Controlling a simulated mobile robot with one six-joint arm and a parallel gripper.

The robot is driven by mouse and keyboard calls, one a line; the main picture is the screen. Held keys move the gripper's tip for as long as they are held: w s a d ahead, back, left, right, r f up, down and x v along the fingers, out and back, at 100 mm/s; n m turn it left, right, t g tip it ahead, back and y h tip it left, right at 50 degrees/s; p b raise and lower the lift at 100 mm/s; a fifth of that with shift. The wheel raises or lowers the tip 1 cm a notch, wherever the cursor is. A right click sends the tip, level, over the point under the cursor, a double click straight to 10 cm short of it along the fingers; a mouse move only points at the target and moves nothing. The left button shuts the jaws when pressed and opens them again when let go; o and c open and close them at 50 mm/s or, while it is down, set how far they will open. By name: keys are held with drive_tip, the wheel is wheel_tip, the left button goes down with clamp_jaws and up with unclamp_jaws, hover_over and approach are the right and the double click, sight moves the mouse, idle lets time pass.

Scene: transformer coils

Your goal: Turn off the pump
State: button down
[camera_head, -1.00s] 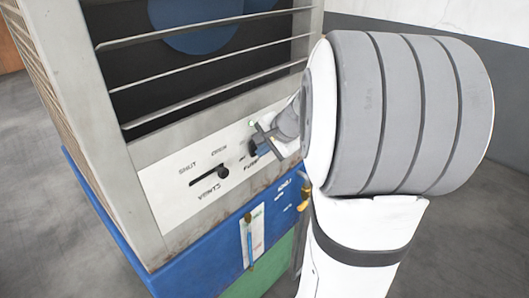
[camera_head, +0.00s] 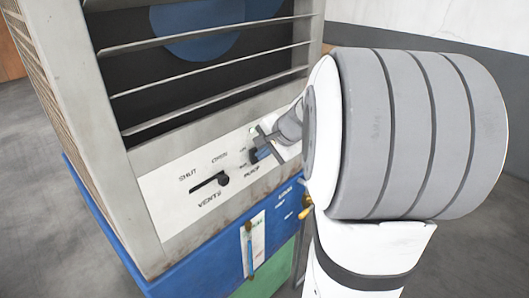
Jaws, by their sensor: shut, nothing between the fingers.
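The pump control is a small dark knob (camera_head: 254,155) on the white panel (camera_head: 180,213), right of the vents knob. A label that seems to read PUMP (camera_head: 252,171) is printed below it. My gripper (camera_head: 265,143) is shut and empty at the pump knob, reaching in from the right. A small blue part shows between the knob and my gripper; I cannot tell what it belongs to. My gripper partly hides the pump control's right side, so its setting and any contact are unclear.
The vents knob (camera_head: 223,180) sits at the right end of its slot, near OPEN. Above are metal slats (camera_head: 210,75) of the cooler housing. Below, a blue base (camera_head: 190,278) carries a thin lever (camera_head: 249,250) and a brass fitting (camera_head: 306,208). Grey floor lies left.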

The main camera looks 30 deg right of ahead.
drive_tip(key=shift+s, duration=0.1)
drive_tip(key=v, duration=1.3)
drive_tip(key=shift+s+d+f, duration=0.15)
drive_tip(key=shift+s+d, duration=0.05)
drive_tip(key=shift+s, duration=0.35)
drive_tip(key=p, duration=0.3)
drive_tip(key=shift+p, duration=1.05)
drive_tip(key=shift+s+a+f+g+p, duration=0.1)
drive_tip(key=shift+s+f+g+p, duration=0.2)
drive_tip(key=shift+p, duration=0.5)
drive_tip(key=shift+a+f+g+p, duration=0.1)
drive_tip(key=shift+f+p, duration=0.25)
drive_tip(key=shift+p, duration=0.45)
